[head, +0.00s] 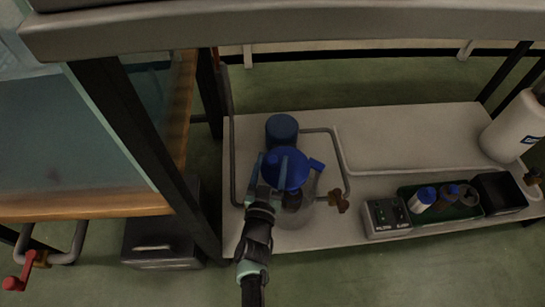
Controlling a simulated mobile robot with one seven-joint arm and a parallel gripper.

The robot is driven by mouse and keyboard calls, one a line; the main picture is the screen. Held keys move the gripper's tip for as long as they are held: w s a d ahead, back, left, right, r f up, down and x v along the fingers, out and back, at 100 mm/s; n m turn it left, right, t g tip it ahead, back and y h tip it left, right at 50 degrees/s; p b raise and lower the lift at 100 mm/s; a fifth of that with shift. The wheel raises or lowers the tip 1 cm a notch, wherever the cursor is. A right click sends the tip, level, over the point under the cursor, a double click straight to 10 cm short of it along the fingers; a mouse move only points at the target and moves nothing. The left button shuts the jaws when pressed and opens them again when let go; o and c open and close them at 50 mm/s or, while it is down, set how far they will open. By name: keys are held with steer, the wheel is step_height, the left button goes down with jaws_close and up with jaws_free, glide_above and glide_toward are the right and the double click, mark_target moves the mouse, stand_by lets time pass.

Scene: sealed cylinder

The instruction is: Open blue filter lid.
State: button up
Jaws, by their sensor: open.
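The blue filter lid (291,160) is round and caps a clear filter housing (298,215) on the low white shelf. A blue tab (317,165) sticks out from the lid's right side. My gripper (269,178) is at the lid's front left, its fingers overlapping the lid in the head view. It is open, with nothing seen between its fingers. The gripper hides part of the lid's left side and of the housing. I cannot tell whether the fingers touch the lid. The lid appears seated on the housing.
A darker blue cylinder (282,128) stands behind the lid. Grey pipes (342,160) and a brass valve (339,202) are close on the right. A control box (386,217) and a green tray (449,213) with bottles stand further right. A table beam (280,30) hangs above.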

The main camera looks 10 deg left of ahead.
mark_target(275, 181)
steer(key=s+p, duration=0.4)
steer(key=s, duration=0.7)
steer(key=shift+s, duration=0.3)
steer(key=shift+d, duration=0.1)
